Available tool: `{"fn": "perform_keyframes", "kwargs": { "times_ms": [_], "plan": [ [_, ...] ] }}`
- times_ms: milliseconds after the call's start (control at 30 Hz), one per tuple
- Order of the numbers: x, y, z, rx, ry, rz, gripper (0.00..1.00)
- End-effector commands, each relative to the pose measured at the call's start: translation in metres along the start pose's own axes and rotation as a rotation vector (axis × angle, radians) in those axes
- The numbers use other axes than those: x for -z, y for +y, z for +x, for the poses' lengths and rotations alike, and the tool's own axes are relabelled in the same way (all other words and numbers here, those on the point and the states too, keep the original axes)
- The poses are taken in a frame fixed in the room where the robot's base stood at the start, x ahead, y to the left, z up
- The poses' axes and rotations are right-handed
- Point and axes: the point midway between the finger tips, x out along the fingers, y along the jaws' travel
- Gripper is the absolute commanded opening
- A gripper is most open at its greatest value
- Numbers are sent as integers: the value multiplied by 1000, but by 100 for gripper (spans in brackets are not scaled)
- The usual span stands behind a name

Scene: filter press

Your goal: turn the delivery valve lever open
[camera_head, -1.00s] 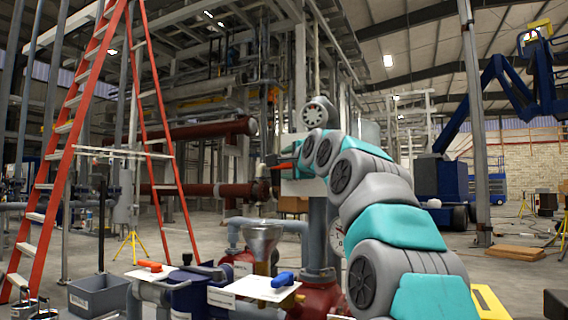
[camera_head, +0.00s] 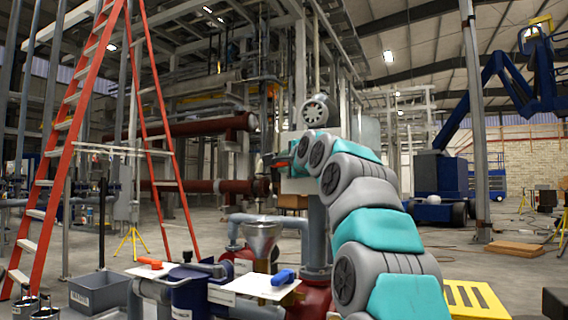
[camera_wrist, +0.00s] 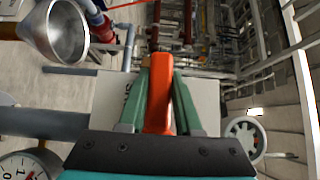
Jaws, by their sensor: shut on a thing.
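An orange lever (camera_wrist: 159,95) stands between the two green fingers of my gripper (camera_wrist: 160,65) in the wrist view. The fingers press on it from both sides, so the gripper is shut on it. A pale plate (camera_wrist: 110,95) with dark lettering lies behind the lever. In the head view my gripper (camera_head: 276,161) is small and reaches left from the end of my arm, in front of a pale panel (camera_head: 300,186). A bit of orange shows beside it. The valve body under the lever is hidden.
A steel funnel (camera_head: 262,238) stands low in front; it also shows in the wrist view (camera_wrist: 68,30). A gauge (camera_wrist: 22,168) and a handwheel (camera_wrist: 245,138) flank the gripper. An orange lever (camera_head: 152,263), a blue lever (camera_head: 284,277) and a ladder (camera_head: 70,125) stand nearby.

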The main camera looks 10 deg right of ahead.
Motion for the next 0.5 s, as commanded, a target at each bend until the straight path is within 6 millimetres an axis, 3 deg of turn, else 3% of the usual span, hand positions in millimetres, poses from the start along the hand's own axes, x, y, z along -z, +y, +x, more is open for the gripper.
{"fn": "perform_keyframes", "kwargs": {
  "times_ms": [167,500],
  "plan": [
    [0,1,0,-2,0,0,0],
    [0,1,0,-3,0,0,0]
  ]
}}
